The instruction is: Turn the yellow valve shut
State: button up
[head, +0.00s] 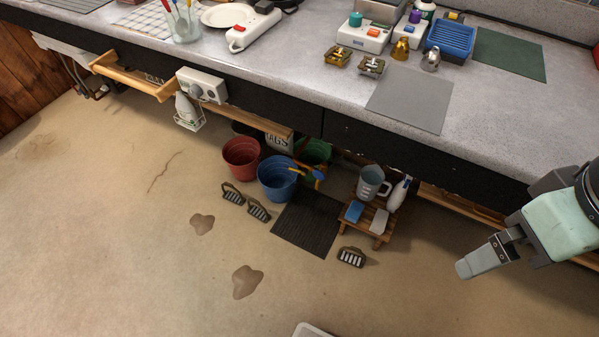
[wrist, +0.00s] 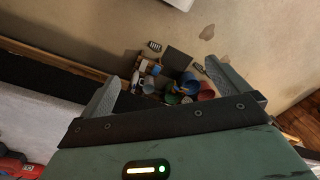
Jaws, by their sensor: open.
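I cannot make out a yellow valve for certain in either view. A small yellow and blue piece (head: 308,170) shows at the blue bucket in the head view, but I cannot tell what it is. Pipework (head: 98,90) shows under the counter at the far left, with no clear yellow handle. My gripper (head: 476,262) is at the right of the head view, over the floor in front of the counter, touching nothing. In the wrist view my gripper (wrist: 163,72) has its fingers spread wide and empty, with the buckets seen far off between them.
Red (head: 240,157), blue (head: 277,182) and green (head: 316,152) buckets stand under the counter (head: 280,50). A dark mat (head: 305,228) and a small wooden stool (head: 366,222) are beside them. Several brushes lie around. The floor at front left is clear except for brown patches (head: 246,281).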

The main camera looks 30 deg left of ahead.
aim_at(304, 171)
jog(key=u, duration=0.5)
jog(key=i+j+u, duration=0.1)
jog(key=u, duration=0.3)
jog(key=i+u, duration=0.25)
jog(key=u, duration=0.15)
jog(key=i+u, duration=0.2)
jog(key=u, duration=0.15)
